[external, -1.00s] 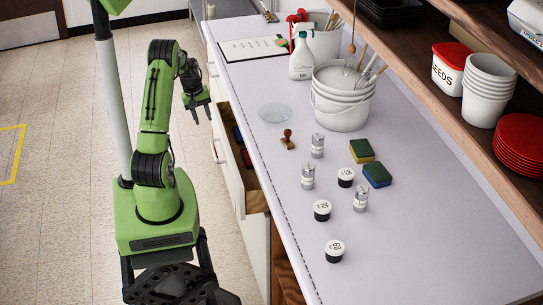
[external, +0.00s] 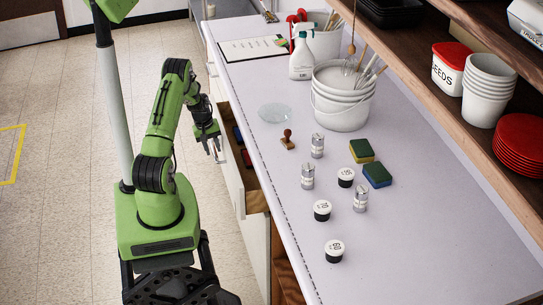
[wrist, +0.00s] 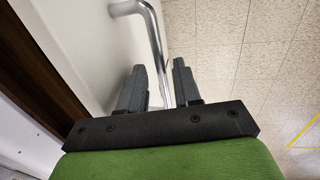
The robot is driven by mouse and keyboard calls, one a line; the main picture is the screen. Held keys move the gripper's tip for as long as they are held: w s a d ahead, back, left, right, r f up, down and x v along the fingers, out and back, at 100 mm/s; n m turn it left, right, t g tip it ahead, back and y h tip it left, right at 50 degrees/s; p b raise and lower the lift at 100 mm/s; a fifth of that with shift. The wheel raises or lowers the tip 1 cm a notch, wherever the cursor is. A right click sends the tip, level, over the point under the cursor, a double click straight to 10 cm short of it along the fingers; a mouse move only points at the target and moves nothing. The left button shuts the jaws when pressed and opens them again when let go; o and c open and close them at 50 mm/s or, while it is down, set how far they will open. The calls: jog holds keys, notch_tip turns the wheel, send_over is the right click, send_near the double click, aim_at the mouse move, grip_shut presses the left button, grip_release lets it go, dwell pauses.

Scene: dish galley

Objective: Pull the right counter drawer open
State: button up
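The right counter drawer (external: 232,178) stands partly open in the external view, its wooden inside showing blue and red things. Its white front (wrist: 88,38) is at the left of the wrist view, with the metal bar handle (wrist: 152,30) standing out from it. My gripper (external: 216,152) is at the drawer's front, by the handle. In the wrist view, my gripper (wrist: 162,78) is open, with one finger on each side of the bar. Gaps show between the bar and the fingers. The bar's lower end is hidden behind the gripper body.
The countertop (external: 430,250) holds a stack of white buckets (external: 340,105), a wooden stamp (external: 288,140), sponges (external: 376,174) and several small containers. Shelves (external: 420,50) stand along the right.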

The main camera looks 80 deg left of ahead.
grip_shut()
jog(key=s+b, duration=0.1)
jog(key=s, duration=1.2)
jog(key=shift+o, duration=0.9)
grip_release()
jog(key=shift+w, duration=0.1)
jog(key=s+r+p, duration=0.2)
jog(key=s+r, duration=0.1)
jog(key=r, duration=1.2)
jog(key=shift+r, duration=0.25)
